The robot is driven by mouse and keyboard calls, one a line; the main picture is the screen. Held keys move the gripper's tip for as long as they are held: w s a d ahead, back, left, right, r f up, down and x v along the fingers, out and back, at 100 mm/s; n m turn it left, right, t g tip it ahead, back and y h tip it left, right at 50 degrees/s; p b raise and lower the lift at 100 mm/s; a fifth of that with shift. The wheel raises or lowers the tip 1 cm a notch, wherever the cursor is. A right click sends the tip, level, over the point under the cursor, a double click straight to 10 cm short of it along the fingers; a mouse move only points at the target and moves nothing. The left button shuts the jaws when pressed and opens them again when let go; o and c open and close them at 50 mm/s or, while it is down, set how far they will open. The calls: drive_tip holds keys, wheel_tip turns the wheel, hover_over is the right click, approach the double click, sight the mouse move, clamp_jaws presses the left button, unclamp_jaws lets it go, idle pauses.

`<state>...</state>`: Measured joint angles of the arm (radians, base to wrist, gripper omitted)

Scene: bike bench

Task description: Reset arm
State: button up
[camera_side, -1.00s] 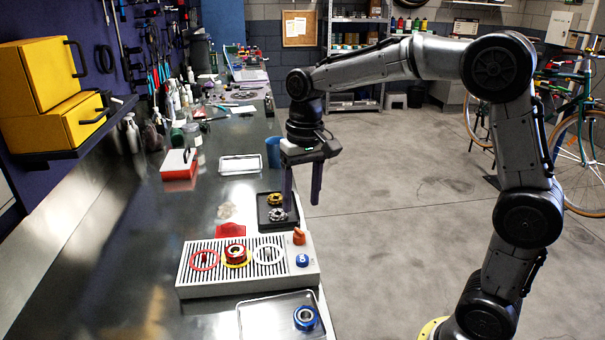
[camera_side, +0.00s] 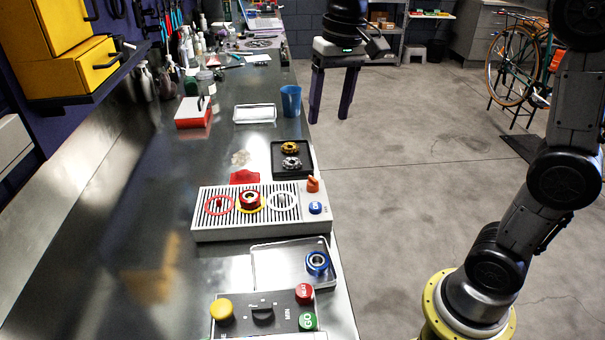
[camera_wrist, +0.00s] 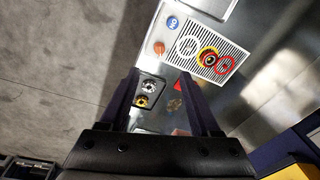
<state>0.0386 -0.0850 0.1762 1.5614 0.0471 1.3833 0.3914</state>
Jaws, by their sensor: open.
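My gripper (camera_side: 331,94) is open and empty, with its two fingers apart and pointing down. In the side view it hangs high, at the upper middle, beyond the right edge of the bench. In the wrist view my gripper (camera_wrist: 165,98) looks down past its fingers at the black tray (camera_wrist: 158,85) and the slotted unit. Nothing is between the fingers.
A grey slotted unit (camera_side: 214,234) with colored rings and a red bearing stands on the bench. A black tray (camera_side: 306,171) holds a gold and a silver part. A metal tray (camera_side: 272,272) holds a blue bearing (camera_side: 317,262). A blue cup (camera_side: 291,101) stands near the edge.

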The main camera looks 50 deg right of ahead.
drive_tip(key=s+n+t, duration=0.2)
drive_tip(key=s+t, duration=0.1)
drive_tip(key=s, duration=1)
drive_tip(key=s+f+n+t, duration=0.1)
drive_tip(key=s+f+n, duration=0.2)
drive_tip(key=s+f, duration=0.2)
wheel_tip(320, 180, down, 3)
drive_tip(key=shift+a+h, duration=0.15)
drive_tip(key=shift+h, duration=0.15)
idle(0.4)
